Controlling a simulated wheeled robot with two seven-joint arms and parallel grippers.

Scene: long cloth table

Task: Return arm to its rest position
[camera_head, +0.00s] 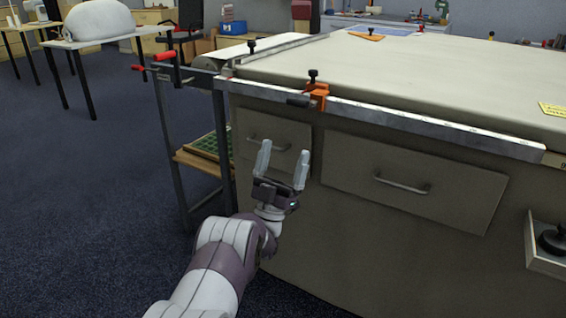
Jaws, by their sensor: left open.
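My left gripper (282,168) is open and empty, with its two pale fingers pointing up. Its arm comes in from the bottom of the view, left of centre. In the picture the gripper lies in front of the drawer side of the long cloth table (440,80), below the table's top edge. It overlaps the left drawer (271,139); I cannot tell how far it stands from it. My right gripper is not in view.
A metal rail (400,119) with an orange clamp (317,94) runs along the table's edge. A dark metal stand with red handles (165,56) and a low shelf (203,148) stands left of the table. A box (546,246) juts out at right. Blue floor (90,200) is clear at left.

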